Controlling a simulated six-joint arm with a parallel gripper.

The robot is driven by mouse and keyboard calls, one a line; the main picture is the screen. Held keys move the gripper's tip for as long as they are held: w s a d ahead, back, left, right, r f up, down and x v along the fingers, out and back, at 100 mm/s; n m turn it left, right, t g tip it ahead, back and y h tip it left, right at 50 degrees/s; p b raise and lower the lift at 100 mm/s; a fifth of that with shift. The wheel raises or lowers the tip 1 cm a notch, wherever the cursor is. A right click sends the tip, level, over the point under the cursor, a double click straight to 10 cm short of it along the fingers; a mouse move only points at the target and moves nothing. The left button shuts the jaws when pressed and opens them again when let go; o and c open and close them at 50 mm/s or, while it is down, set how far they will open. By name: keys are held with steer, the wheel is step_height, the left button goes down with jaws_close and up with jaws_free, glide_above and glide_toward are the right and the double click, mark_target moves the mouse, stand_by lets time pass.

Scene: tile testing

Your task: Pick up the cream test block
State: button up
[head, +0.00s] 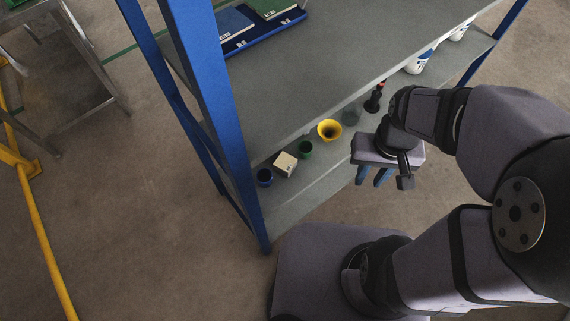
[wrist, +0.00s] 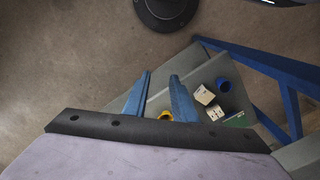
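In the wrist view, a cream block (wrist: 204,94) shows to the right of the fingers, beside the blue cup (wrist: 223,84). My gripper (head: 369,184) is right of the block in the head view, off the shelf's front edge. Its two blue fingers point down and stand apart with nothing between them; the same gap shows in the wrist view (wrist: 161,75). The gripper and block are well apart.
A yellow funnel-like cup (head: 330,130), a dark bottle-like item (head: 374,97) and white-and-blue containers (head: 418,63) stand farther along the shelf. The upper shelf (head: 300,75) overhangs behind them. A blue post (head: 215,110) rises left of the block.

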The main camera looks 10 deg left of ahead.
mark_target(285, 164)
steer(key=o, duration=0.8)
